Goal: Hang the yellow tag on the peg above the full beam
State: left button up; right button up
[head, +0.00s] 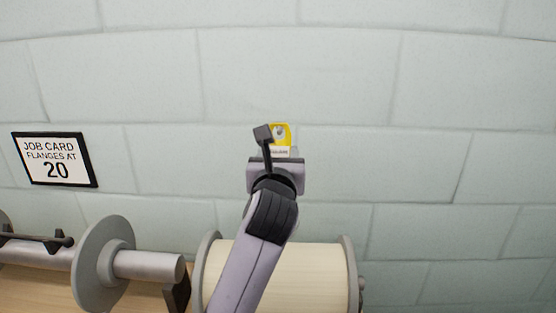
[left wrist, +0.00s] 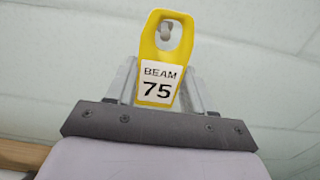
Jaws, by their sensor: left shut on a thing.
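The yellow tag (head: 288,131) is upright near the wall, above the full beam (head: 315,275) wound with cream thread. In the left wrist view the tag (left wrist: 151,56) reads "BEAM 75" on a white label. My left gripper (head: 271,146) is shut on the tag's lower part. A grey peg (left wrist: 166,31) shows within the tag's hole; I cannot tell whether it passes through or sits behind. My left forearm covers part of the full beam. My right gripper is not in view.
A framed job card (head: 54,159) reading "FLANGES AT 20" hangs on the pale block wall at left. A bare beam with a grey flange (head: 101,264) lies at lower left over a wooden surface. The wall at right is clear.

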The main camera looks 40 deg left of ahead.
pick_arm(q)
jog(key=shift+f+b+x, duration=0.15)
jog(key=shift+b+x, duration=0.7)
jog(key=shift+x, duration=0.3)
jog(key=shift+f+b+x, duration=0.15)
jog(key=shift+b+x, duration=0.65)
jog(key=shift+x, duration=0.35)
jog(key=shift+w+p, duration=0.2)
jog(key=shift+p, duration=0.25)
jog(key=shift+w+a+f+p, duration=0.2)
jog(key=shift+w+a+p, duration=0.05)
jog(key=shift+p, duration=0.1)
jog(key=shift+w+f+p, duration=0.1)
jog(key=shift+f+p, duration=0.1)
jog(key=shift+p, duration=0.1)
jog(key=o, duration=1.1)
